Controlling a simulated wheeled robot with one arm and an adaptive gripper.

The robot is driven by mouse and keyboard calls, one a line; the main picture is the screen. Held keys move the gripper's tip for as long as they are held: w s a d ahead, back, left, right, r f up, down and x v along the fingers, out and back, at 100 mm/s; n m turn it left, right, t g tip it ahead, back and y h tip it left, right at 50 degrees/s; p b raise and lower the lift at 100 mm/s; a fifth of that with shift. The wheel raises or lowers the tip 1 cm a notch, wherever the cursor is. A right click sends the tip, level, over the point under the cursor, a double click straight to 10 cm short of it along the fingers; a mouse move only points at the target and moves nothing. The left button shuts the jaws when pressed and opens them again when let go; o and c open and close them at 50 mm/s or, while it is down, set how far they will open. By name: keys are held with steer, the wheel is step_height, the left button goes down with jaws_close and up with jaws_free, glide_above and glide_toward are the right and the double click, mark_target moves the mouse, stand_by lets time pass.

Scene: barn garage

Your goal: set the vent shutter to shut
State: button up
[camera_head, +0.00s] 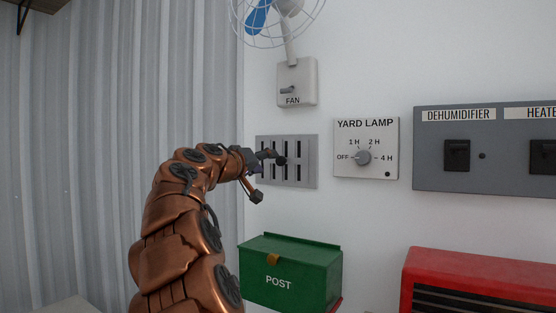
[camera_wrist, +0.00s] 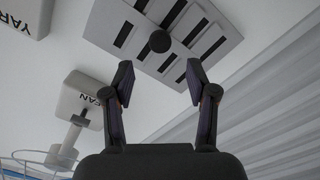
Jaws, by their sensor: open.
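The vent shutter (camera_head: 307,178) is a grey wall plate with several dark upright slots and a round black knob (camera_head: 281,160) near its middle. In the wrist view the plate (camera_wrist: 222,38) is at the top, turned over and tilted, with its knob (camera_wrist: 160,41) standing out. My gripper (camera_head: 262,176) is in front of the plate's left part and hides some of it. In the wrist view my gripper (camera_wrist: 160,78) is open and empty. The knob shows beyond and between the fingertips, and no finger appears to touch it.
A fan switch box (camera_head: 297,82) is above the vent, and a yard lamp dial (camera_head: 365,150) is to its right. A grey dehumidifier and heater panel (camera_head: 482,171) is farther right. A green post box (camera_head: 290,270) is below, beside a red unit (camera_head: 480,265). Corrugated wall (camera_head: 90,130) is left.

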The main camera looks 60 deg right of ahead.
mark_target(279, 161)
steer(key=d+p, duration=0.2)
steer(key=d, duration=0.5)
steer(key=shift+w+d+p, duration=0.15)
steer(key=shift+d+p, duration=0.05)
steer(key=shift+p, duration=0.15)
jaws_close()
stand_by(0.4)
